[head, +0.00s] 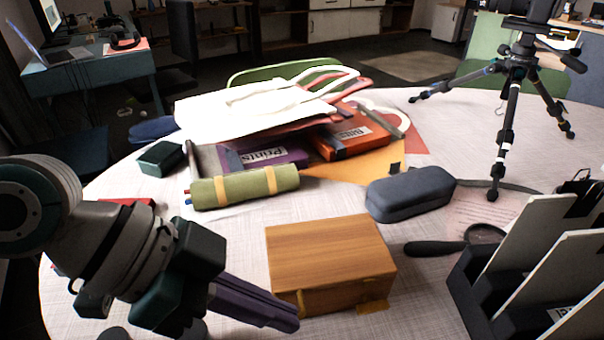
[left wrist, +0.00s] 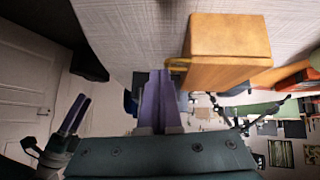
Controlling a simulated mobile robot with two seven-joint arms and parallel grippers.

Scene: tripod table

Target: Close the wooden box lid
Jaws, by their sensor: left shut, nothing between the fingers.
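The wooden box (head: 330,250) stands on the table in the lower middle of the head view. Its lid lies flat across the top, and I see no clear gap under it. Brass-coloured fittings show low on its front. My left gripper (head: 287,318) is shut and empty, with its purple fingers pointing at the box's near left corner. I cannot tell whether they touch it. In the left wrist view the box (left wrist: 229,38) is just above and right of the shut fingers (left wrist: 158,76). My right gripper (left wrist: 76,112) shows at the left there; its opening is unclear.
A dark glasses case (head: 410,192) and a magnifying glass (head: 440,247) lie right of the box. A black file rack (head: 470,290) stands at the right. A green roll (head: 243,187) and a pile of folders lie behind. A tripod (head: 510,110) stands at the back right.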

